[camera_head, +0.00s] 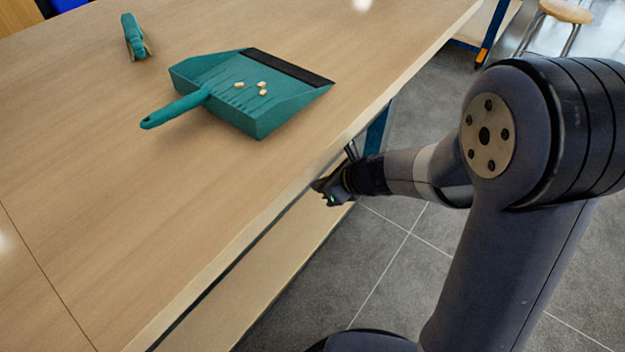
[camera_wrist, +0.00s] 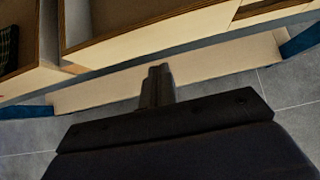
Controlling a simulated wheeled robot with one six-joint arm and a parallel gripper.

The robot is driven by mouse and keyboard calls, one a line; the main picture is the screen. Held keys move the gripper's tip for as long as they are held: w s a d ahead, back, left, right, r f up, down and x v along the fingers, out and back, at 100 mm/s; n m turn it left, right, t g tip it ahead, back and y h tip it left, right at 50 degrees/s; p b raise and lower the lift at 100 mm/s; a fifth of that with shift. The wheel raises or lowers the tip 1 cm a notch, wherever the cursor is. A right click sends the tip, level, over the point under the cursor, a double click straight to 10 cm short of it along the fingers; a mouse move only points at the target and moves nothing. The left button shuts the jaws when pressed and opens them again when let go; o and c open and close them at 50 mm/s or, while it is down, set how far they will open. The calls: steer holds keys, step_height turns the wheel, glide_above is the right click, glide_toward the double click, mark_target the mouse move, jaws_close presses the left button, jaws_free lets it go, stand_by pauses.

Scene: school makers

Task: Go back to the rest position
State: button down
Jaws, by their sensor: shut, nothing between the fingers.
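My gripper (camera_head: 351,150) is beside the table's front edge in the head view, low and over the floor side, partly hidden by my own wrist. In the wrist view my gripper (camera_wrist: 158,70) shows its fingers together with nothing between them. The gripper is apart from the dustpan.
A stool (camera_head: 567,12) stands at the far right. Grey tiled floor (camera_head: 400,265) lies open beside the table.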

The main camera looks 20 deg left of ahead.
steer(key=s+d, duration=0.3)
steer(key=d, duration=0.5)
steer(key=shift+s+d, duration=0.15)
steer(key=shift+s, duration=0.1)
steer(key=w+a+f, duration=0.1)
steer(key=w+a, duration=0.1)
steer(key=a, duration=0.4)
steer(key=w+a, duration=0.3)
steer(key=a, duration=0.4)
steer(key=shift+w+f, duration=0.25)
steer(key=shift+f, duration=0.15)
